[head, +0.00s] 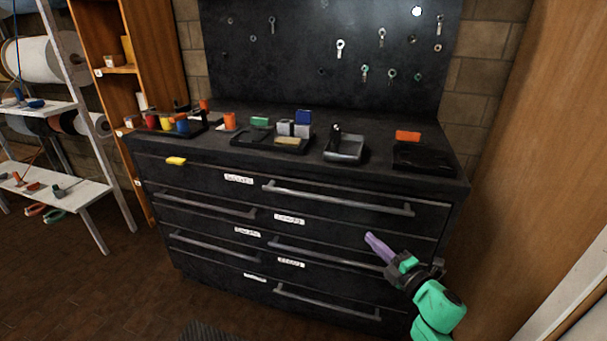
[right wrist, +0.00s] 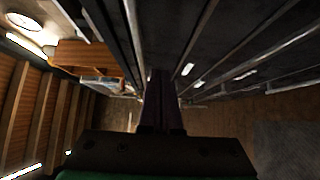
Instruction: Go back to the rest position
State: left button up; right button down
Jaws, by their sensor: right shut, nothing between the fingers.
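My right gripper (head: 368,237) shows in the head view in front of the black drawer cabinet (head: 215,208). Its purple fingers are closed together, with nothing between them, and point toward the drawer fronts. They overlap the drawers near the right-hand handles in the picture; I cannot tell whether they touch. In the right wrist view the shut fingers (right wrist: 161,95) are dark, with drawer handles running past them. My left gripper is not in view.
A dark pegboard (head: 300,60) hangs behind. A white shelf rack (head: 60,195) is at left, a wooden panel (head: 530,150) at right. Floor (head: 120,290) is open at front left.

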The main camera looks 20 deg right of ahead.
jog(key=s+d+f+m+g+h+p, duration=0.15)
jog(key=s+f+m+g+p, duration=0.35)
jog(key=f, duration=0.7)
jog(key=s+d+f+m+g+h+p, duration=0.1)
jog(key=s+f+m+g+h+p, duration=0.15)
jog(key=s+f+m, duration=0.7)
jog(key=s+a+f+m+g+p, duration=0.1)
jog(key=s+a+f+g, duration=0.1)
jog(key=s+f, duration=0.3)
jog(key=s+a+f+m+g+p, duration=0.1)
jog(key=s+a+f+g+p, duration=0.1)
jog(key=s, duration=1.1)
jog(key=s+a+f+m+g+p, duration=0.1)
jog(key=s+a+f+g, duration=0.3)
jog(key=s+f, duration=0.4)
jog(key=shift+s+a+f+m+g, duration=0.2)
jog(key=shift+s+f+m+g, duration=0.2)
jog(key=shift+s+g, duration=0.25)
jog(key=shift+s, duration=0.1)
